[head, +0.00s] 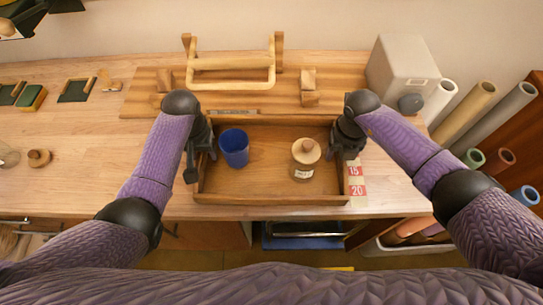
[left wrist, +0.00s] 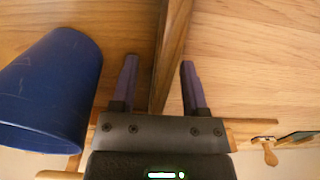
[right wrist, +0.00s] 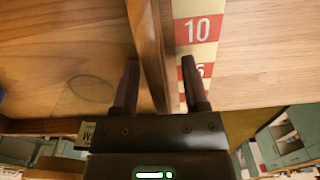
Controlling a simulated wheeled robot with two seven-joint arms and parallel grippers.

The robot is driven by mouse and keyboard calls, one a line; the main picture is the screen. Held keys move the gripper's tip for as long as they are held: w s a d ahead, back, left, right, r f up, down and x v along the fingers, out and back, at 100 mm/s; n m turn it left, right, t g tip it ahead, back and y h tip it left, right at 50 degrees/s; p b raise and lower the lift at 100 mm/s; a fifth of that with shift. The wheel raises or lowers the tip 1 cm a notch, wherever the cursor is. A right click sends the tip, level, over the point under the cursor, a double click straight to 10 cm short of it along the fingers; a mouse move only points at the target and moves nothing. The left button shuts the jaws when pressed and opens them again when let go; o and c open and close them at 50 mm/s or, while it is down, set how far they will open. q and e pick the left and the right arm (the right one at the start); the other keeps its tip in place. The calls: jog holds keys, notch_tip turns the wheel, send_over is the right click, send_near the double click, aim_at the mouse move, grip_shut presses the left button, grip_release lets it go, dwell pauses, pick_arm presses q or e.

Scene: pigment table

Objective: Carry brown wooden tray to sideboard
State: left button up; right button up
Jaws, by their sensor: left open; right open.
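The brown wooden tray (head: 262,196) lies on the workbench in front of me, with a blue cup (head: 234,148) and a wood-lidded jar (head: 305,160) standing in it. My left gripper (left wrist: 158,85) is open, with one finger on each side of the tray's left wall (left wrist: 172,50). My right gripper (right wrist: 165,88) is open too, with its fingers on either side of the tray's right wall (right wrist: 150,45). The blue cup (left wrist: 50,90) stands close beside my left gripper's inner finger. In the head view both hands are at the tray's sides, and their fingertips are mostly hidden.
Behind the tray lies a wooden board with a wooden frame (head: 232,78). A grey box (head: 400,68) stands at the back right. A red-and-white number strip (head: 356,182) lies along the tray's right side. Rolled tubes (head: 475,105) stand off the right end. The bench left of the tray is mostly clear.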

pick_arm(q)
grip_shut()
pick_arm(e)
grip_shut()
jog(key=shift+r, duration=0.1)
dwell(1.0)
